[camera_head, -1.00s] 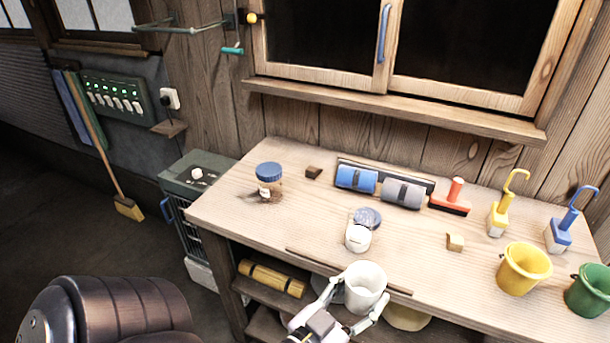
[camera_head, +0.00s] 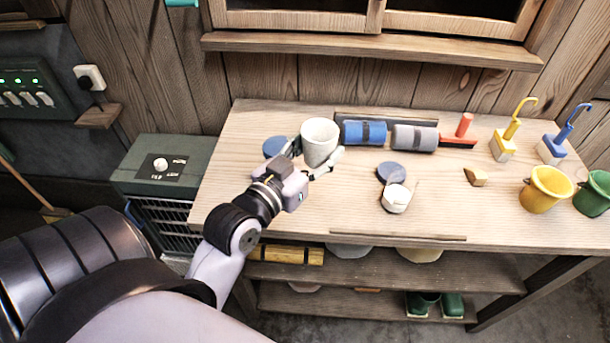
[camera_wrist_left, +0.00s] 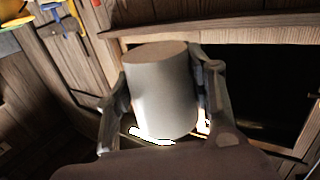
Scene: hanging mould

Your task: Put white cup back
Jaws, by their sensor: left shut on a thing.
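The white cup (camera_head: 320,144) is in my left gripper (camera_head: 315,160), upright, over the back left part of the wooden workbench. In the left wrist view the cup (camera_wrist_left: 163,92) sits between the two fingers of the left gripper (camera_wrist_left: 165,100), one on each side. The cup hides part of the bench behind it; I cannot tell its exact height above the top. My right gripper does not show.
A blue-lidded jar (camera_head: 275,146) is just left of the gripper. Blue (camera_head: 362,132) and grey (camera_head: 414,138) rolls lie to the right of the cup. A white jar (camera_head: 396,199) stands nearer the front. Yellow (camera_head: 546,190) and green (camera_head: 594,193) buckets stand at right.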

